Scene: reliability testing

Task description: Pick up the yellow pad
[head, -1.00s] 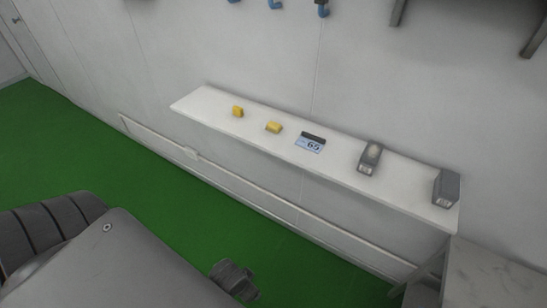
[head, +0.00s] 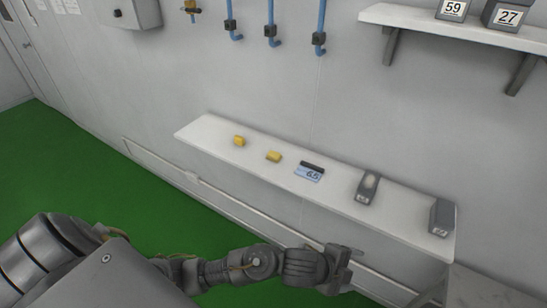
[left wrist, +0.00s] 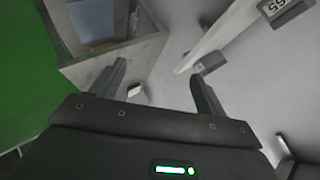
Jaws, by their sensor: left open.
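Two small yellow pads lie apart on the white wall shelf (head: 215,135) in the head view: one at the left (head: 239,141) and one a little to its right (head: 274,156). My left gripper (head: 346,268) is below and in front of the shelf, to the right of both pads and apart from them. In the left wrist view its two fingers (left wrist: 160,82) are spread with nothing between them. No yellow pad shows in that view. My right gripper is not in view.
A higher shelf (head: 440,27) holds numbered boxes. Blue pipes (head: 270,20) run down the wall. A pale surface (head: 490,290) is at lower right.

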